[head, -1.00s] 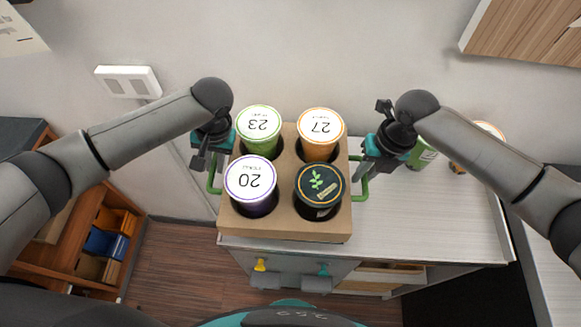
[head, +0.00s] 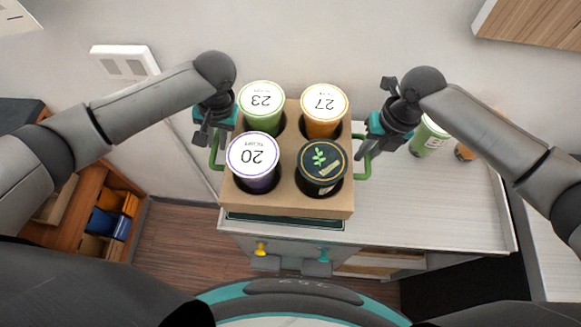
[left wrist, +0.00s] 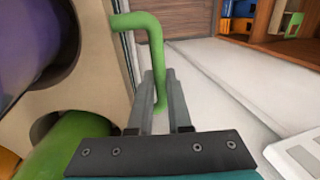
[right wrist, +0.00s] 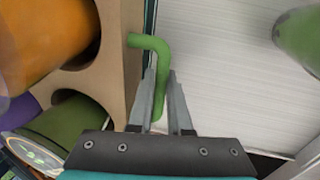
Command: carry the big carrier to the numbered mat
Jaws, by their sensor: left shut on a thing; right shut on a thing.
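The big carrier (head: 292,200) is a brown cardboard box holding cups labelled 23 (head: 262,101), 27 (head: 324,104) and 20 (head: 253,153), plus one with a dark leaf lid (head: 321,161). My left gripper (head: 208,145) is shut on the carrier's left green handle, which also shows in the left wrist view (left wrist: 152,40). My right gripper (head: 367,145) is shut on the right green handle, seen between the fingers in the right wrist view (right wrist: 160,60). The carrier looks level. A dark green flat edge (head: 285,221) shows under its front; no mat number is visible.
The pale counter (head: 440,205) is clear to the right of the carrier. A green cup (head: 428,138) and an orange-brown item (head: 465,152) stand at its back right, partly behind my right arm. A wall cabinet (head: 530,35) hangs at upper right.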

